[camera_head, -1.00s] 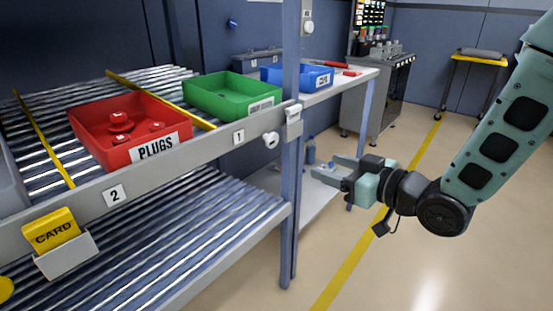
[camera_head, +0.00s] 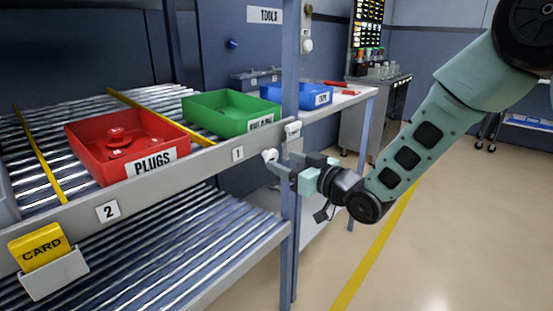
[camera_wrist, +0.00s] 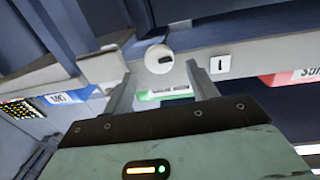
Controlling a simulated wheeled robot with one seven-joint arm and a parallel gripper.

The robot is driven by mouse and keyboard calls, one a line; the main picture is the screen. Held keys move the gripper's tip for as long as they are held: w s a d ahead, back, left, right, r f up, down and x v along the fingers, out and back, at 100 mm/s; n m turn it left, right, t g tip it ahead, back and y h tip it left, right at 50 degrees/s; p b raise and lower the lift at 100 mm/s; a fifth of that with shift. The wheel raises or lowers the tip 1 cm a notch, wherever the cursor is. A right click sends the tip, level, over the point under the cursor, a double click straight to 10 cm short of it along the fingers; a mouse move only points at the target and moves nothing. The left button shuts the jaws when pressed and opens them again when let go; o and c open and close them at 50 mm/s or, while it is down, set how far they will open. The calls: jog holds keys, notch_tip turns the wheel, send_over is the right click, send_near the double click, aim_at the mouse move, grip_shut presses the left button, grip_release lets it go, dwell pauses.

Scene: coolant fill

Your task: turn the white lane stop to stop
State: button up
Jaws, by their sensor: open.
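The white lane stop (camera_head: 270,155) is a small round knob on the front rail of the upper shelf, just right of the "1" label. In the wrist view the lane stop (camera_wrist: 158,56) shows a short dark mark off-centre on its face. My gripper (camera_head: 281,168) is at the rail, close to the knob, reaching in from the right. In the wrist view my gripper (camera_wrist: 159,76) is open and empty, with one finger on each side of the line to the knob. The knob appears at or just beyond the fingertips; I cannot tell whether they touch it.
A post (camera_head: 289,220) stands right beside my gripper, with a small white fitting (camera_head: 293,130) above. A green bin (camera_head: 231,113) and a red PLUGS bin (camera_head: 155,167) sit on the rollers. A blue bin (camera_head: 300,95) is on the bench behind. Open floor lies to the right.

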aim_at(274, 157)
jog(key=shift+x, duration=1.9)
grip_shut()
